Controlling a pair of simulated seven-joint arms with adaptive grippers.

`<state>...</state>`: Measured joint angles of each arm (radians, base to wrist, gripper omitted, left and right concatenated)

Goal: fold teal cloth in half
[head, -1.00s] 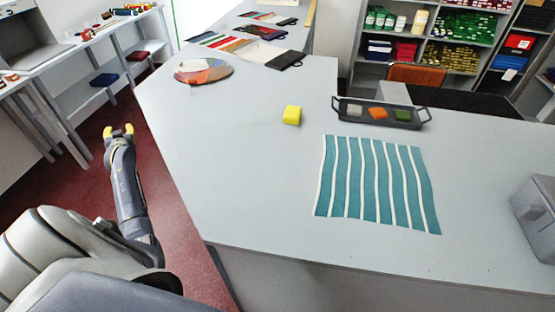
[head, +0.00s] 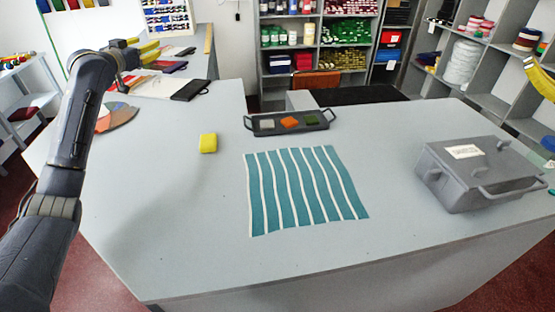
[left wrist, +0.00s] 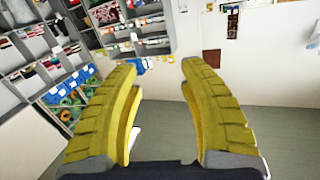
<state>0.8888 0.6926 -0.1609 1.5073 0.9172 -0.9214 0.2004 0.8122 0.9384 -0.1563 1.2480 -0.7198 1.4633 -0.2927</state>
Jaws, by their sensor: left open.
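The teal cloth (head: 304,190) with white stripes lies flat and spread out on the grey counter (head: 190,245) in the head view. My left gripper (head: 154,50) is raised at the upper left, well away from the cloth. In the left wrist view its two yellow ribbed fingers (left wrist: 160,100) are wide apart with nothing between them. At the right edge of the head view a curved yellow ribbed piece (head: 541,77) shows, apparently a finger of my right gripper; the rest is cut off. The cloth is not in the left wrist view.
A yellow block (head: 208,143) stands left of the cloth. A dark tray (head: 260,132) with small coloured pieces lies behind it. A grey lidded box (head: 470,185) stands to the right. The counter in front of the cloth is clear.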

